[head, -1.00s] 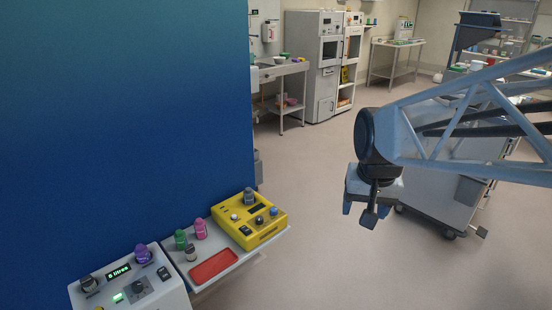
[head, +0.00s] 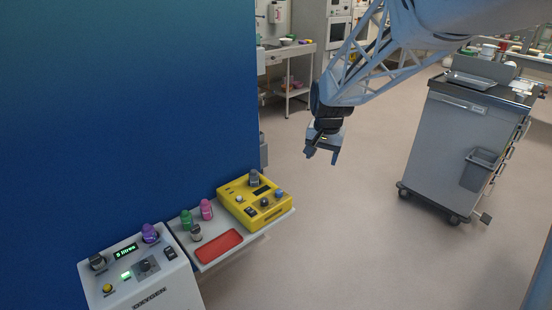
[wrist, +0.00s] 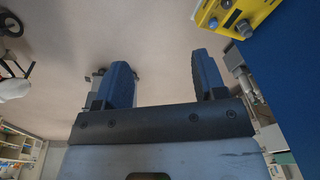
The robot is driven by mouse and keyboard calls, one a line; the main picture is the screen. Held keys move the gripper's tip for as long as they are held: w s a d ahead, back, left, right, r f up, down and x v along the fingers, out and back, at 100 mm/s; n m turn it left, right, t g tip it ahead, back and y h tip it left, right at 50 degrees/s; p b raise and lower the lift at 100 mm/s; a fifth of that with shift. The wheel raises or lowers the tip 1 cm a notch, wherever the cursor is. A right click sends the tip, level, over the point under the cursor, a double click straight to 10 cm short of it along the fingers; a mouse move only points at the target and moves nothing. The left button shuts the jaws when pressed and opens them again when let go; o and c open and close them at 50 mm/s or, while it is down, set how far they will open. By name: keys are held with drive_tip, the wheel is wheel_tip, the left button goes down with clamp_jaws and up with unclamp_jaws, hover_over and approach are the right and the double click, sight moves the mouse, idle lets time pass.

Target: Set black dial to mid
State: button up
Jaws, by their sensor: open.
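A white oxygen unit (head: 190,285) stands at the lower left of the head view. It has a black dial (head: 147,265) on a dark square plate, a small lit display and a dark grey knob (head: 97,262). I cannot read the dial's setting at this size. A yellow unit (head: 278,212) to its right also has dark knobs, such as one on its front part (head: 264,202). My gripper (head: 321,155) hangs open and empty in the air, up and right of the yellow unit, well apart from both. The wrist view shows its two spread blue fingers (wrist: 165,82).
Between the units is a shelf with a red tray (head: 219,246) and green (head: 186,220), pink (head: 206,209) and grey (head: 196,233) capped bottles. A purple-topped bottle (head: 150,233) stands on the oxygen unit. A blue panel (head: 120,110) rises behind. A grey trolley (head: 455,140) stands right; floor between is clear.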

drive_tip(key=w+a+f+m, duration=0.1)
drive_tip(key=w+a+f, duration=0.4)
drive_tip(key=w+f, duration=0.4)
drive_tip(key=m+g, duration=0.1)
drive_tip(key=m, duration=0.1)
hover_over(265, 200)
drive_tip(key=f, duration=2.4)
drive_tip(key=shift+s+d+f, duration=0.1)
drive_tip(key=shift+s+d, duration=0.15)
drive_tip(key=shift+d, duration=0.05)
drive_tip(key=shift+w+a+f, duration=0.2)
drive_tip(key=shift+f, duration=0.25)
drive_tip(key=shift+f, duration=0.15)
drive_tip(key=shift+a+f, duration=0.15)
drive_tip(key=shift+f, duration=3.6)
